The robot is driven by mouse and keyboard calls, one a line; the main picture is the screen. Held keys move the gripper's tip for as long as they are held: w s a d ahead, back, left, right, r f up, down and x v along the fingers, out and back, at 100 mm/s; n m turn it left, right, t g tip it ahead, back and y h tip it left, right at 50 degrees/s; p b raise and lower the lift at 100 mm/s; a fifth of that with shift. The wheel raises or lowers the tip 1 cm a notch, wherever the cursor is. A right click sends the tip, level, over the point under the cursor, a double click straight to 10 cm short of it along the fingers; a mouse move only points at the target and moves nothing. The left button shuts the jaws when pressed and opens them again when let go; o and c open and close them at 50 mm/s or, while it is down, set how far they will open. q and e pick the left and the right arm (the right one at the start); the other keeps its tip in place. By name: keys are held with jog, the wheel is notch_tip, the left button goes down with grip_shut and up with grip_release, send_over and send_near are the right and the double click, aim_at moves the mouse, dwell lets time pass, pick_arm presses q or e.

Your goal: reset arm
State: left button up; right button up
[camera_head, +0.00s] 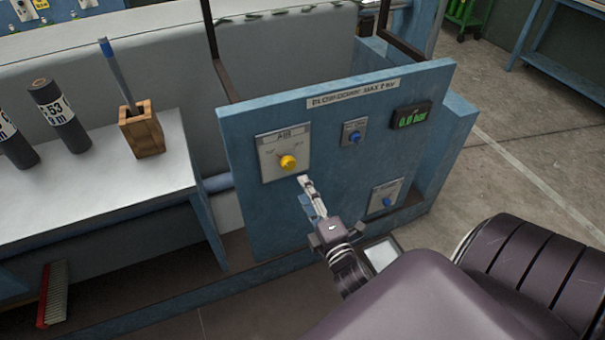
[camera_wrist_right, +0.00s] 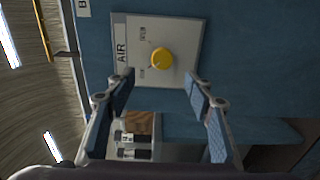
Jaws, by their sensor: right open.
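My right gripper (camera_head: 311,190) is in front of the blue control panel (camera_head: 335,200), just below and to the right of the yellow AIR knob (camera_head: 288,162). In the right wrist view the gripper (camera_wrist_right: 165,85) is open, its two fingers apart with nothing between them. The yellow knob (camera_wrist_right: 161,57) on its pale plate shows beyond the fingertips, and the fingers look clear of it. My left gripper is not in either view.
The panel also has a digital display (camera_head: 411,117) reading about 0.0 bar and two blue knobs (camera_head: 355,137) (camera_head: 387,201). A white table (camera_head: 90,190) at left carries dark cylinders (camera_head: 60,115) and a wooden holder (camera_head: 141,130).

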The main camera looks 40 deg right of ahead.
jog(key=s+a+f+m+g+y, duration=0.1)
jog(key=s+a+f+m+g, duration=0.2)
jog(key=f, duration=0.8)
jog(key=s+a+f+m+g+y, duration=0.2)
jog(key=s+a+f, duration=0.2)
jog(key=f, duration=0.6)
jog(key=s+a+f+m+g+y, duration=0.1)
jog(key=s+a+f+m+g, duration=0.2)
jog(key=f, duration=0.8)
jog(key=s+f+m+g, duration=0.1)
jog(key=s+f, duration=0.4)
jog(key=s, duration=0.5)
jog(key=s+a+f+m+g, duration=0.1)
jog(key=s+f+g, duration=0.3)
jog(key=s, duration=0.6)
jog(key=s+f+m+g, duration=0.3)
jog(key=s+f, duration=0.4)
jog(key=s, duration=0.4)
jog(key=shift+a, duration=0.15)
